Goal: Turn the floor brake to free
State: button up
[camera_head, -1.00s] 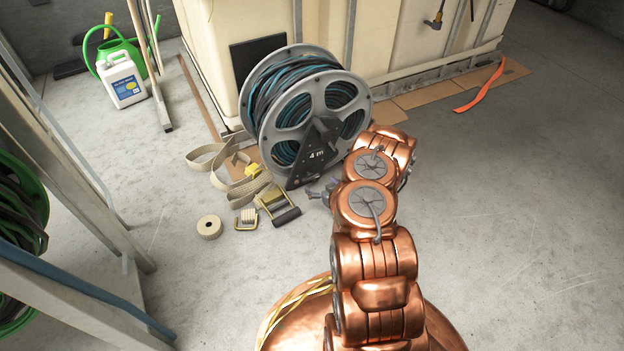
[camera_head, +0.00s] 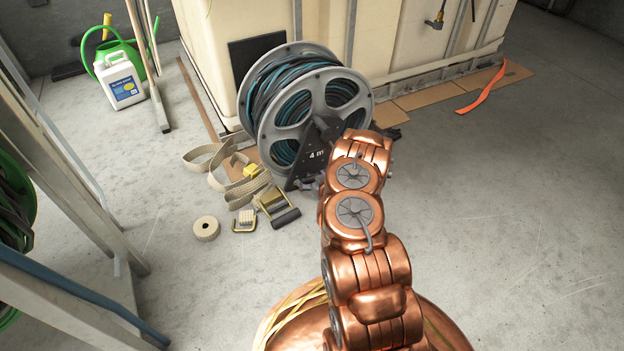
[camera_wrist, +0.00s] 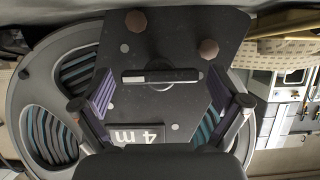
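The hose reel (camera_head: 283,112), grey with dark and teal hose, stands on the floor with a black plate marked "4 m" on its front. In the wrist view this front plate (camera_wrist: 180,32) fills the middle, with its label upside down. A short bar (camera_wrist: 162,76), dark with a pale left part, lies sideways across a round disc on the plate; it looks like the brake lever. My gripper (camera_wrist: 163,105) is open, its two fingers apart either side below the bar, with nothing between them. In the head view my arm mostly hides the gripper and the bar.
Two brown hexagonal knobs (camera_wrist: 208,49) sit on the plate near the bar. Beige strap (camera_head: 215,165), a ratchet buckle (camera_head: 279,207) and a tape roll (camera_head: 206,228) lie left of my arm. A cream tank (camera_head: 400,40) stands behind the reel.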

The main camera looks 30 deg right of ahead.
jog(key=c, duration=0.8)
jog(key=shift+d, duration=0.15)
jog(key=shift+c, duration=0.8)
